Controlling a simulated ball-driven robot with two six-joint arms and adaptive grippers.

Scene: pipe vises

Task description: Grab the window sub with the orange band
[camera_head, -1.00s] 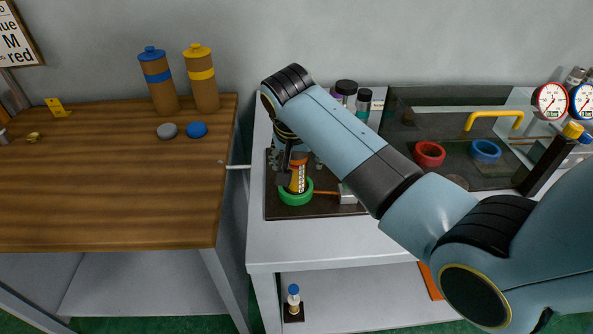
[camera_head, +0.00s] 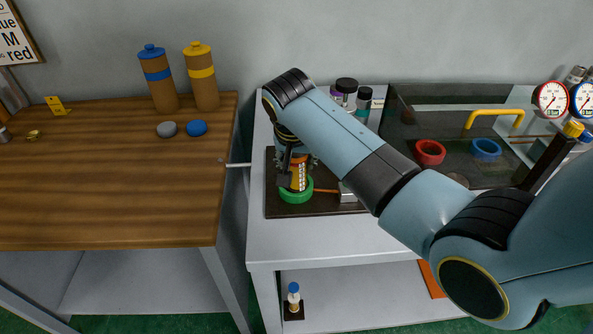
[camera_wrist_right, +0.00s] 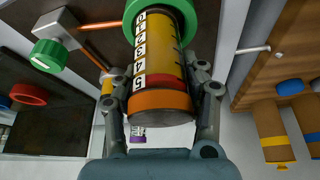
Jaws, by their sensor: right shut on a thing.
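The window sub with the orange band (camera_head: 299,179) stands upright in the green ring (camera_head: 296,196) on the dark plate. In the right wrist view the orange band (camera_wrist_right: 160,102) is at the end nearest my gripper, with a red band and a number scale beyond it. My right gripper (camera_head: 296,164) is shut on the sub, with one finger on each side near the orange end, as the right wrist view (camera_wrist_right: 161,92) shows. The sub's far end is hidden inside the green ring. My left gripper is not in view.
Several dark-capped bottles (camera_head: 346,92) stand behind my right arm. A dark tank (camera_head: 405,170) at the right holds a red ring (camera_head: 430,152) and a blue ring (camera_head: 486,150). The wooden table (camera_head: 110,205) at the left carries two brown canisters and is mostly clear in front.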

